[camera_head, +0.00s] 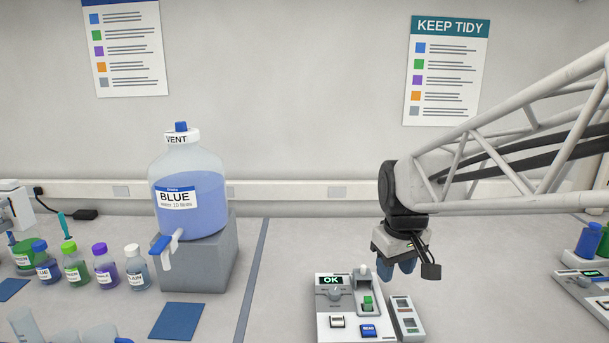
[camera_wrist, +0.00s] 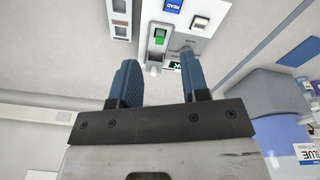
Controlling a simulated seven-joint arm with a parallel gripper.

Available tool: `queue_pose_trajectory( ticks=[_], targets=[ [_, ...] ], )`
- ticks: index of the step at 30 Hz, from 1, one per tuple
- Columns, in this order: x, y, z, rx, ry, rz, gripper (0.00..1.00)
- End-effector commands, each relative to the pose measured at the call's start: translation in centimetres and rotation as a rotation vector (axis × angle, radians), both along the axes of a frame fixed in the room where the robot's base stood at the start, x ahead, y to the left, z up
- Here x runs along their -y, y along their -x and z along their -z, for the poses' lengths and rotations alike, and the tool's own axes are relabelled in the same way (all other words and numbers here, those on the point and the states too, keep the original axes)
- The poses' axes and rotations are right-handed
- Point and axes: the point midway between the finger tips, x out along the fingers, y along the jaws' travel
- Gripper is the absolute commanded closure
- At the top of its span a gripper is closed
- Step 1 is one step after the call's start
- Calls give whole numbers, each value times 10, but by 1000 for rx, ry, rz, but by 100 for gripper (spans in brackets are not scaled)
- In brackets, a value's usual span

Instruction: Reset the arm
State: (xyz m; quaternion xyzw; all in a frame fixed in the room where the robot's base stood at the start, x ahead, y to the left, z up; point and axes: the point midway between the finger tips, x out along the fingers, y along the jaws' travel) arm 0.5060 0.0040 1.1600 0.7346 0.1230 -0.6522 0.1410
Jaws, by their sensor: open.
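My gripper (camera_head: 397,268) hangs from my arm at the right of centre in the head view, above the bench and near the back right of a white instrument (camera_head: 323,322). In the wrist view its two blue fingers (camera_wrist: 160,88) are apart with nothing between them. The instrument has a screen reading OK (camera_head: 331,280), a green part (camera_head: 367,302) in a slot, a knob and a blue READ key (camera_head: 369,330). The instrument also shows beyond the fingertips in the wrist view (camera_wrist: 190,55).
A large BLUE carboy (camera_head: 205,187) with a tap stands on a grey block (camera_head: 205,262) at left. Several small capped bottles (camera_head: 76,263) and blue mats (camera_head: 178,321) are near it. A narrow grey-white block (camera_head: 408,318) sits beside the instrument. Another device (camera_head: 594,290) is at far right.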

Motion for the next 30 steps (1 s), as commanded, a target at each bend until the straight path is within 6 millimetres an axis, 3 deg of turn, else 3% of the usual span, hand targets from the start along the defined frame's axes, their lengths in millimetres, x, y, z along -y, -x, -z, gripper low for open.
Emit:
queue_pose_trajectory(
  ticks=[12, 18, 24, 30],
  targets=[
    [6, 118, 2, 70, -32, 233, 58],
    [7, 163, 13, 98, -50, 329, 58],
    [8, 186, 20, 113, -61, 382, 58],
    [8, 191, 22, 114, -63, 392, 58]
  ],
)
